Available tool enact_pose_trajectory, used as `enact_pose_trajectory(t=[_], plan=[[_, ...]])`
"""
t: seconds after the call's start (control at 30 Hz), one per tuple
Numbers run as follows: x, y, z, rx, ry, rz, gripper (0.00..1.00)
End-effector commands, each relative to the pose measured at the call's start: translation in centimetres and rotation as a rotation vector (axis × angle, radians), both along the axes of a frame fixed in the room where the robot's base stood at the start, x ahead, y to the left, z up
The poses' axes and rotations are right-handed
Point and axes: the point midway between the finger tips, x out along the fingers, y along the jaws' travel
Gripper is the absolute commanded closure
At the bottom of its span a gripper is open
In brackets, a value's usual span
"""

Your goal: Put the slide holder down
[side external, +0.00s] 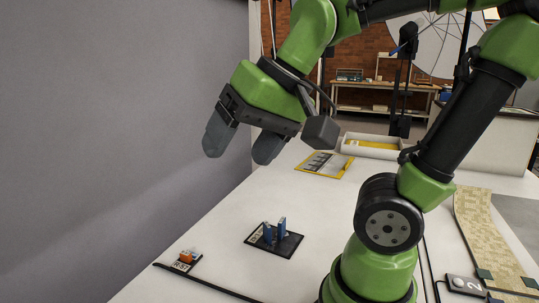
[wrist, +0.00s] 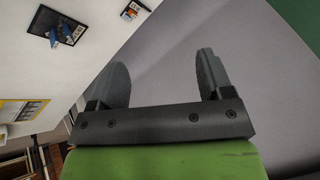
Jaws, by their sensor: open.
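My gripper (side external: 240,145) is open and empty, raised high above the left side of the white table. In the wrist view, both fingers of my gripper (wrist: 162,68) stand wide apart with nothing between them. A small blue upright piece (side external: 282,228), perhaps the slide holder, stands with another blue part on a black labelled pad (side external: 291,246). It lies below and apart from my gripper. The blue piece also shows in the wrist view (wrist: 67,31). I cannot tell for sure which thing is the slide holder.
A small orange item (side external: 186,256) sits on a labelled plate near the table's left edge. Farther back lie a yellow-edged sheet (side external: 325,164) and a shallow tray (side external: 372,147). A patterned strip (side external: 489,235) lies at right. A grey wall (side external: 120,120) rises at left.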

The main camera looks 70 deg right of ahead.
Motion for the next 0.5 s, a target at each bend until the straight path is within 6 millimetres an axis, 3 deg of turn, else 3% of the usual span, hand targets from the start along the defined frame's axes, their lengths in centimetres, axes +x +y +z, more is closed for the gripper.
enact_pose_trajectory(t=[0.1,0.2,0.5], plan=[[-2.6,0.5,-0.4,-0.036,-0.074,0.091,0.27],[-3.6,0.6,-0.7,-0.057,-0.105,0.135,0.27],[-4.0,0.7,-0.9,-0.066,-0.117,0.154,0.27]])
